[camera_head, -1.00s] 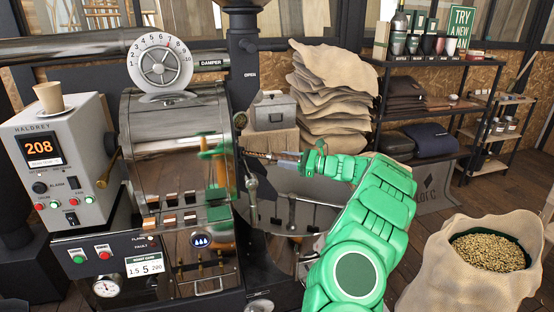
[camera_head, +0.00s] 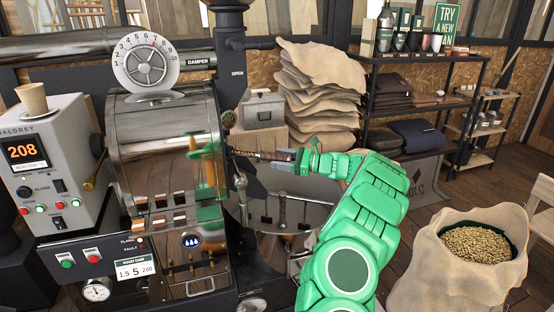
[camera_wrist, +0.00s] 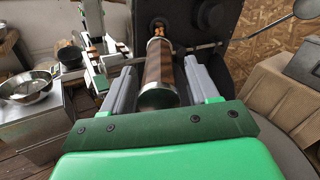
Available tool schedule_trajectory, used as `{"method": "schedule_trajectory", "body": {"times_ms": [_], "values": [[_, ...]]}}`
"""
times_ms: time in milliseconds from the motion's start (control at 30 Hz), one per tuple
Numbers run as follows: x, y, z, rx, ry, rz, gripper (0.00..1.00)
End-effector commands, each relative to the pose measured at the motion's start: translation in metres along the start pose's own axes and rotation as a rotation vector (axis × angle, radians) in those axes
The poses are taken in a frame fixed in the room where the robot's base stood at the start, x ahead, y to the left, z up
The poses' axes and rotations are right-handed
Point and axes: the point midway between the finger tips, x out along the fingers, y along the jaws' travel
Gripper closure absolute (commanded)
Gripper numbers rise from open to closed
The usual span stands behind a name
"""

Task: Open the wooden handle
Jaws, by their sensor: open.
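The wooden handle (camera_wrist: 158,65) is a short cylinder with a brown wood grip and a bright metal end cap. It sticks out of the dark front of the roaster, pointing toward my wrist camera. In the head view the handle (camera_head: 279,155) shows small, side-on, right of the roaster drum. My gripper (camera_wrist: 161,72) is open, with one grey finger on each side of the handle. A small gap seems to show on both sides. In the head view my gripper (camera_head: 285,160) reaches in from the right at the handle's outer end.
The roaster drum (camera_head: 168,150) and its control box (camera_head: 45,165) stand at the left. A round cooling tray (camera_head: 290,215) lies below my arm. Burlap sacks (camera_head: 320,100) are stacked behind. An open bean sack (camera_head: 455,275) stands at the right front.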

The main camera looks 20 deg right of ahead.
Motion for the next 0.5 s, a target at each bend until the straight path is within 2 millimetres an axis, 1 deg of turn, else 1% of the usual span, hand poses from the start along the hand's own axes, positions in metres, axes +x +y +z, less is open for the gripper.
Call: {"method": "schedule_trajectory", "body": {"times_ms": [33,300,400,500], "values": [[-0.007,0.000,0.000,0.000,0.000,-0.002,0.41],[-0.047,-0.001,0.000,0.000,0.000,-0.003,0.41],[-0.057,-0.001,-0.001,0.001,0.001,-0.004,0.41],[-0.060,0.000,-0.001,0.001,0.001,-0.002,0.41]]}}
